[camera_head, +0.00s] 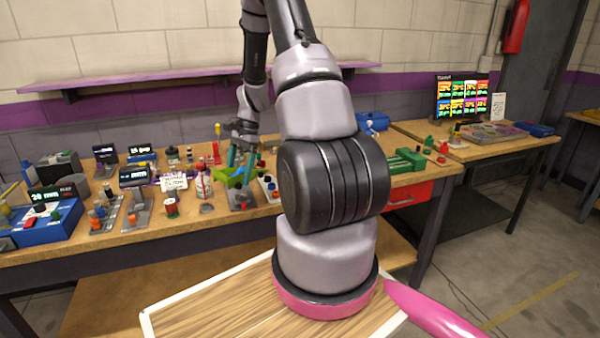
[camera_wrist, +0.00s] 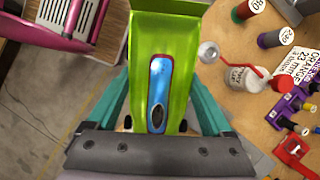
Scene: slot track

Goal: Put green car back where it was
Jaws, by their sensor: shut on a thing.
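The green car (camera_wrist: 178,45) has a blue and red panel along its middle. It fills the centre of the wrist view, between the teal fingers of my gripper (camera_wrist: 160,85). The fingers are shut on its two sides. In the head view the green car (camera_head: 226,174) shows small, at my gripper (camera_head: 240,158) over the front middle of the long workbench. My arm stands in front of the scene and hides part of the bench. I cannot make out a slot track or an empty place for the car.
The workbench (camera_head: 130,243) is crowded with small displays, stands and coloured pieces. A blue box (camera_head: 48,226) is at its left end. A white bottle with a red part (camera_wrist: 245,80) stands right of the car. A green block (camera_head: 406,161) lies further right. Floor shows left of the car in the wrist view.

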